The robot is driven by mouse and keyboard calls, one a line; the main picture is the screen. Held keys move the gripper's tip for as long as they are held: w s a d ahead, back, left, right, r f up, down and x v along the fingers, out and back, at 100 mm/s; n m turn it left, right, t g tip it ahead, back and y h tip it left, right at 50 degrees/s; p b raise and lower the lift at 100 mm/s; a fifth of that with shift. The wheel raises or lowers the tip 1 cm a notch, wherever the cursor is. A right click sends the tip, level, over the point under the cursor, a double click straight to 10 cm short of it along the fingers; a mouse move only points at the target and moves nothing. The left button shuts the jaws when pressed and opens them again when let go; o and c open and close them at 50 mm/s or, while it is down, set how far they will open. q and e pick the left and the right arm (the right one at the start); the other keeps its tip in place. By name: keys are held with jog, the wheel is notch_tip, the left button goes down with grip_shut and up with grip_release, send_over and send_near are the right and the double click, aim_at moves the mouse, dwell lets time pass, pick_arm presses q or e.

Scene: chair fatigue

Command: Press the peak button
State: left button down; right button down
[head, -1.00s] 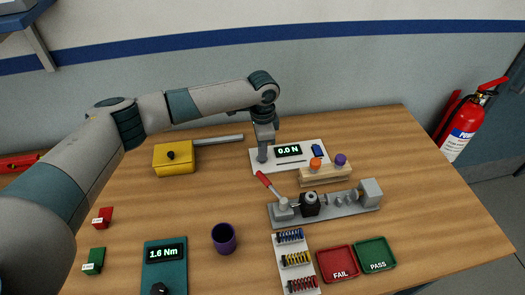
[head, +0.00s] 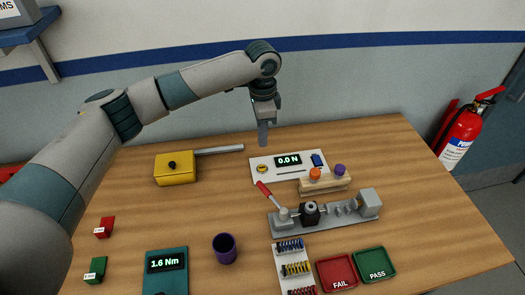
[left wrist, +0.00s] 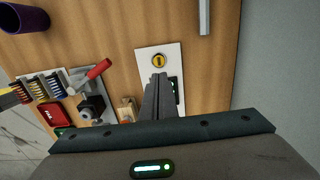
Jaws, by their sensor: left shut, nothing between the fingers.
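The white force gauge board (head: 310,158) lies at the back middle of the table, its display (head: 288,160) reading 0.0 N. A round yellow button (head: 262,168) sits at its left end; it also shows in the left wrist view (left wrist: 159,61). I take it as the peak button; its label is too small to read. My left gripper (head: 263,144) is shut and empty, pointing down above the board's left end, apart from the button. In the left wrist view its fingertips (left wrist: 159,77) appear just below the button and hide part of the board. My right gripper is not in view.
A wooden block with orange and purple knobs (head: 325,185) and a grey fixture with a red lever (head: 330,213) stand in front of the board. A yellow box with a grey bar (head: 175,170) lies left. Open wood lies between the box and the fixture.

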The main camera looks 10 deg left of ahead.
pick_arm(q)
jog(key=shift+r+b, duration=0.3)
jog(key=shift+r, duration=1.15)
jog(key=shift+s+f, duration=0.1)
